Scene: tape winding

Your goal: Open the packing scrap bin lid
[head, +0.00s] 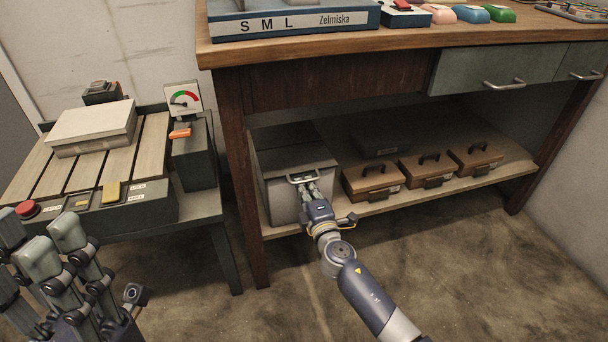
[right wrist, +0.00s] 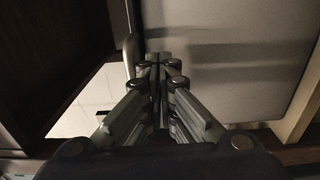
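The packing scrap bin (head: 282,203) is a grey box on the left of the bench's lower shelf. Its lid (head: 290,157) is down, with a light metal handle (head: 292,179) at the front edge. My right gripper (head: 309,190) is at the handle, its fingers close together. In the right wrist view the fingertips (right wrist: 160,66) are nearly touching, beside a curved grey piece (right wrist: 130,52) that looks like the handle. I cannot tell if the bar lies between them. My left gripper (head: 52,245), at the lower left, has its fingers apart and looks empty.
Several brown cases (head: 372,180) stand on the shelf right of the bin. A dark bench leg (head: 243,190) is close on the bin's left. The bench top (head: 400,40) overhangs the shelf. A slatted side table (head: 150,215) stands at left. The floor in front is clear.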

